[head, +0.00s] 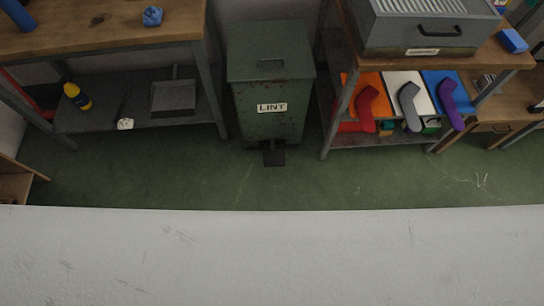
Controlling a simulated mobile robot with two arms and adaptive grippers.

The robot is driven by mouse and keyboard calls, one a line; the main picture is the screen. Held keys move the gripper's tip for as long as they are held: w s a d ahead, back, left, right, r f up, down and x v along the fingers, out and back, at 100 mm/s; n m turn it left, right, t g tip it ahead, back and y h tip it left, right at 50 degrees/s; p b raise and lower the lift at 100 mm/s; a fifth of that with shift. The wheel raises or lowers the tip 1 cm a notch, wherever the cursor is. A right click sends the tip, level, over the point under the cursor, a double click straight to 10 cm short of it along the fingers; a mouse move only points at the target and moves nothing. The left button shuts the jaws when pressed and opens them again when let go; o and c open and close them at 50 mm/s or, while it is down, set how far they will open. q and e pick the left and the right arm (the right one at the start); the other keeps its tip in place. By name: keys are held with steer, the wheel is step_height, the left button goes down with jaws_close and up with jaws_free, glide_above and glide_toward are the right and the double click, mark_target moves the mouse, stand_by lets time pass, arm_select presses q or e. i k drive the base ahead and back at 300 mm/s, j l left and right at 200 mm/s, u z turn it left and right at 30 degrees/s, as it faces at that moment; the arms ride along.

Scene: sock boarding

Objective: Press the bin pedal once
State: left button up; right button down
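The bin (268,97) is a green metal box with worn edges and a white "LINT" label on its front. It stands on the floor between two workbenches. Its lid (270,65) looks closed. The dark pedal (274,157) sticks out at the foot of the bin's front, close to the floor. Neither of my grippers is in the head view, so their states do not show.
A wooden bench (100,30) stands left of the bin, and another bench (490,54) carrying a grey metal box (424,30) stands right. Green floor (200,180) before the bin is clear. A pale, scratched surface (270,260) fills the foreground.

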mark_target(272, 158)
steer(key=i+j+z, duration=0.2)
steer(key=j, duration=0.15)
steer(key=i+j+z, duration=0.15)
steer(key=j, duration=0.25)
steer(key=i+j+z, duration=0.2)
steer(key=j, duration=0.2)
steer(key=i+j+z, duration=0.2)
steer(key=j, duration=0.2)
steer(key=j+z, duration=0.2)
steer(key=j, duration=0.25)
steer(key=j+z, duration=0.15)
steer(key=j, duration=0.3)
